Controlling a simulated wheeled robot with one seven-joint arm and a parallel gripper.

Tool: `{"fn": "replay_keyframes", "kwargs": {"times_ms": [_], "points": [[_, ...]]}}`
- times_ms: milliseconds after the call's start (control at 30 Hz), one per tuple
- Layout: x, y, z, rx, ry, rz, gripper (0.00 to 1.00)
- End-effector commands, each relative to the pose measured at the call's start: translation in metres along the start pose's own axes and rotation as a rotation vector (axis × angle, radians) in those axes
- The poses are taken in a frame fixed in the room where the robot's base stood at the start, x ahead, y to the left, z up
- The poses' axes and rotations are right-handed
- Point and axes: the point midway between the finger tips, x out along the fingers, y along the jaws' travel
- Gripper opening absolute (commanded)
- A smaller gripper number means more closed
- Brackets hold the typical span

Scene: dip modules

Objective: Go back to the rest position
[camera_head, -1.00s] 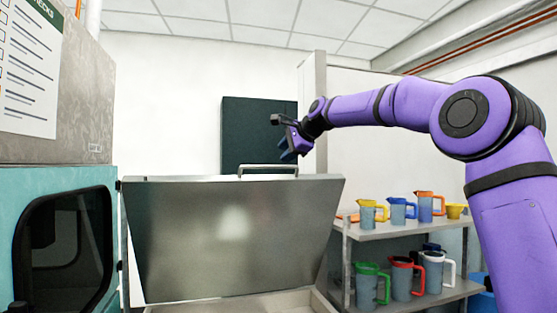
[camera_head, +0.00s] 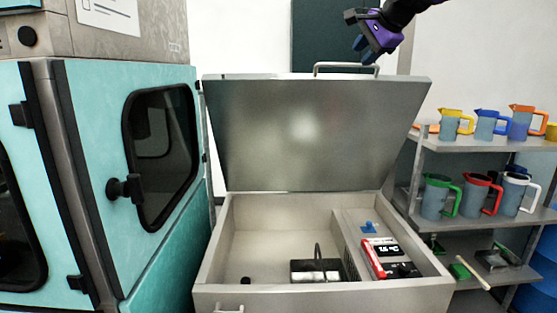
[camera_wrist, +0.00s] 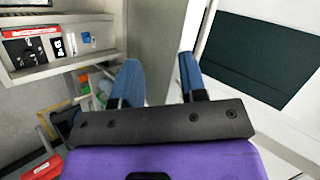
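My gripper (camera_head: 366,50) is in the air just above the raised lid of the metal chest, near the lid's handle, and holds nothing that I can see. In the wrist view my gripper (camera_wrist: 160,78) shows two blue fingers spread apart with an empty gap between them. Most of my arm is out of the head view.
The chest lid (camera_head: 310,130) stands open with a bar handle (camera_head: 345,66). The chest (camera_head: 325,297) holds a black-and-silver basket (camera_head: 317,270) and a control panel. A teal machine (camera_head: 95,150) is left; a shelf (camera_head: 480,145) with several jugs is right. A dark wall panel (camera_head: 320,35) is behind.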

Motion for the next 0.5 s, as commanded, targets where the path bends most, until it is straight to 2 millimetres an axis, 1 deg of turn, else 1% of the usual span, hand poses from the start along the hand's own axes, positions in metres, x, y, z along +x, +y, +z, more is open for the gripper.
{"fn": "replay_keyframes", "kwargs": {"times_ms": [33,167,200,267,300,367,400,467,500], "points": [[-0.009,0.014,0.016,-0.067,0.015,0.031,0.39],[-0.031,0.055,0.044,-0.238,0.047,0.113,0.39],[-0.038,0.069,0.052,-0.289,0.053,0.138,0.39],[-0.050,0.090,0.062,-0.362,0.062,0.175,0.39],[-0.058,0.105,0.068,-0.409,0.065,0.198,0.39],[-0.070,0.127,0.076,-0.477,0.070,0.232,0.39],[-0.078,0.143,0.081,-0.521,0.071,0.254,0.39],[-0.090,0.167,0.088,-0.585,0.070,0.284,0.39],[-0.099,0.183,0.092,-0.626,0.068,0.305,0.39]]}}
